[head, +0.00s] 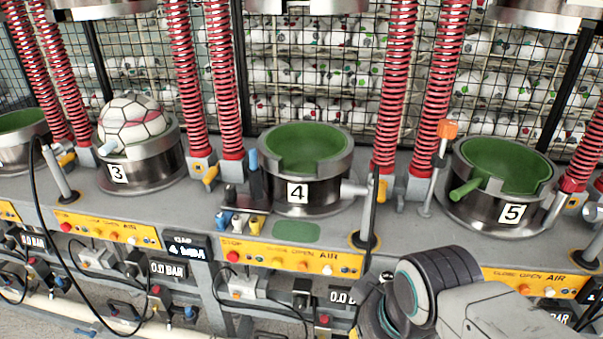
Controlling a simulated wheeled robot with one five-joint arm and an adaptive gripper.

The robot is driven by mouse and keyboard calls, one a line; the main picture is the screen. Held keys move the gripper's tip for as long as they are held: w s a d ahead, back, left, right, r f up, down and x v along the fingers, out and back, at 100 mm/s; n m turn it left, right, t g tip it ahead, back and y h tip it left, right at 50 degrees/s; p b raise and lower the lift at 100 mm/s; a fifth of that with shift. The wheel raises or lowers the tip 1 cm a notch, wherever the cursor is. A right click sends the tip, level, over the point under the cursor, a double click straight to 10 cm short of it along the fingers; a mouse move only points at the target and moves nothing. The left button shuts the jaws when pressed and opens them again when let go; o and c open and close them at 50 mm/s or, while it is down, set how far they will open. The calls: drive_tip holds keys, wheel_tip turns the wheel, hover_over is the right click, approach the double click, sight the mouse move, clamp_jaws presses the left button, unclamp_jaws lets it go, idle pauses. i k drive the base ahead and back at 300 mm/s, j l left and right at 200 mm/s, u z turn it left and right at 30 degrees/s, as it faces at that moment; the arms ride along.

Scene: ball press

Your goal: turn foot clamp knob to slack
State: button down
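Small yellow knobs sit on grey blocks at the feet of the red spring columns. One yellow knob (210,174) is between stations 3 and 4. A third yellow knob (573,202) is right of station 5. I cannot tell which is the foot clamp knob, or how any is set. Part of my arm shows at the lower right, in front of the bench between stations 4 and 5. My gripper's fingers are not visible.
Station 3 (140,175) holds a white ball (131,118). Station 4 (298,205) and station 5 (490,212) have empty green cups. Upright rods and an orange-topped lever (446,130) stand between them. Yellow control panels (290,257) line the front. A black cable hangs at left.

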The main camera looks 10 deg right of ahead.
sight(230, 191)
drive_tip(key=i+j+u, duration=0.2)
drive_tip(key=i+u, duration=0.6)
drive_tip(key=i+j, duration=0.05)
drive_tip(key=i, duration=0.05)
